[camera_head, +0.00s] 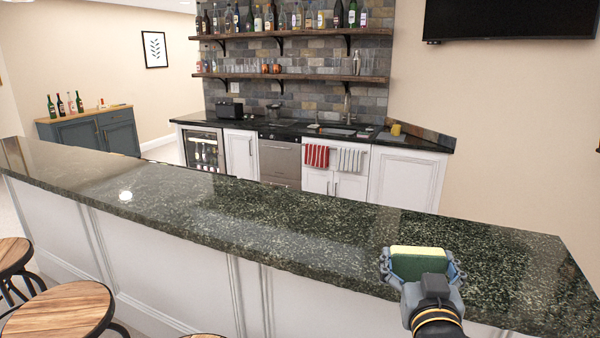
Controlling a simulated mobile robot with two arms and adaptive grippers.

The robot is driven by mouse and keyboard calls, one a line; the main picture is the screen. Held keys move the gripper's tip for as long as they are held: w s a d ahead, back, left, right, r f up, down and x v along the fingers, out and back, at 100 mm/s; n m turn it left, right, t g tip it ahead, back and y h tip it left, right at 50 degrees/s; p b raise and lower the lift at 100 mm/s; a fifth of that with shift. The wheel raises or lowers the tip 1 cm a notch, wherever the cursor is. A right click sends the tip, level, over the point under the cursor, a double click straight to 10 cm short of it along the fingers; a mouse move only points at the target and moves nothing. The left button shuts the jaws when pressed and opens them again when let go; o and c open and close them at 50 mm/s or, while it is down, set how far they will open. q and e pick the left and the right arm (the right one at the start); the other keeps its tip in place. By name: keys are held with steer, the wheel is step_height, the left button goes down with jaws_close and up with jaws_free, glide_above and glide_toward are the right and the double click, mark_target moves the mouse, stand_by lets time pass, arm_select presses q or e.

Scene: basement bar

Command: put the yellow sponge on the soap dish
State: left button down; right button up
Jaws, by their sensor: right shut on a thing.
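The yellow sponge (418,251) has a pale yellow top and a dark green side. My right gripper (420,265) is shut on it, with a finger on each side, over the near part of the dark granite bar top (270,222). Whether the sponge touches the bar top I cannot tell. My left gripper is out of view. I cannot make out a soap dish for certain. A small yellow object (396,129) stands on the back counter, right of the sink (338,131), too small to identify.
The bar top is bare and lies between me and the back counter (432,146). Wooden stools (62,308) stand at the lower left. Red (317,156) and striped (350,160) towels hang below the sink. Bottle shelves (290,77) are on the back wall.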

mark_target(425, 250)
steer(key=s+a+f+n+y, duration=0.1)
steer(key=s+a+f+y, duration=0.1)
steer(key=s+f, duration=0.35)
steer(key=s+a+f+n+y, duration=0.1)
steer(key=s+f+y, duration=0.15)
steer(key=f, duration=0.65)
steer(key=w+d+r+m+h, duration=0.1)
steer(key=w+r+h, duration=0.1)
steer(key=r, duration=0.4)
steer(key=w+d+r+m+h, duration=0.1)
steer(key=w+r, duration=0.2)
steer(key=r, duration=0.3)
steer(key=w+d+r+m+h, duration=0.1)
steer(key=w+d+r+h, duration=0.1)
steer(key=r, duration=0.5)
steer(key=shift+w+h, duration=0.35)
steer(key=shift+w, duration=0.25)
